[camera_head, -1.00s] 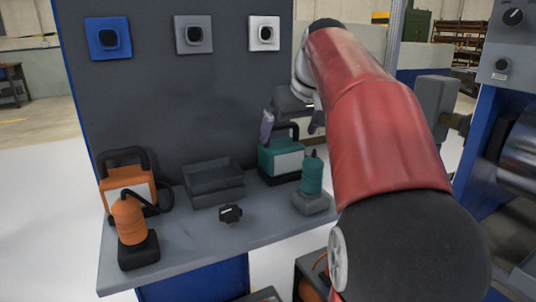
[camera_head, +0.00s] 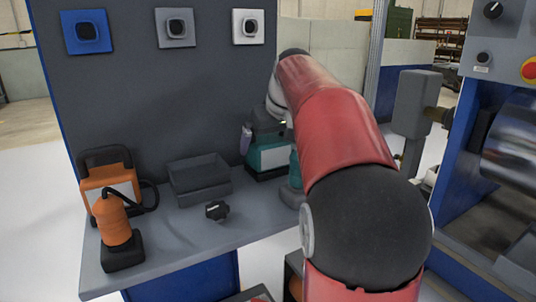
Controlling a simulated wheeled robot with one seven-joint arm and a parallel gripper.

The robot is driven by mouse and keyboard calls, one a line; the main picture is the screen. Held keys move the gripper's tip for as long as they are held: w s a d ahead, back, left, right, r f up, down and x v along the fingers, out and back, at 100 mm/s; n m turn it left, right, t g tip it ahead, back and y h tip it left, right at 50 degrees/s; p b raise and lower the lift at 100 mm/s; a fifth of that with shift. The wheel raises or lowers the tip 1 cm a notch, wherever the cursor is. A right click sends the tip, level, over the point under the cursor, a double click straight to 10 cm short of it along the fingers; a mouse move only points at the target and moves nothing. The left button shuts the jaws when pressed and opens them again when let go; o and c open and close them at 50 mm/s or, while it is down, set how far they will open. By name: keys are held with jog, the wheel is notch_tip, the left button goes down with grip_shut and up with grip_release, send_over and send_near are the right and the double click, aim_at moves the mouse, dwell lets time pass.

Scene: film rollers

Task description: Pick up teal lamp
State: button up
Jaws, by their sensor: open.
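A teal box-shaped unit with a pale front panel (camera_head: 268,158) stands on the grey shelf against the dark panel. Its top is covered by my gripper. A teal cylinder on a grey base (camera_head: 294,170) stands just right of it, mostly hidden behind my red arm. I cannot tell which of these two teal pieces is the lamp. My gripper (camera_head: 266,136) is open, pointing down over the teal box, with one pale finger at its left side. The other finger is largely hidden, and contact cannot be judged.
On the shelf (camera_head: 180,240) stand an orange box with a handle (camera_head: 110,185), an orange cylinder on a black base (camera_head: 112,222), an empty dark tray (camera_head: 199,180) and a black knob (camera_head: 216,210). Machinery with a shiny roller (camera_head: 515,145) is at right.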

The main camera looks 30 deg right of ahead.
jog(key=shift+r, duration=0.1)
jog(key=c, duration=1.1)
jog(key=shift+r+p, duration=2.8)
jog(key=shift+r, duration=7.1)
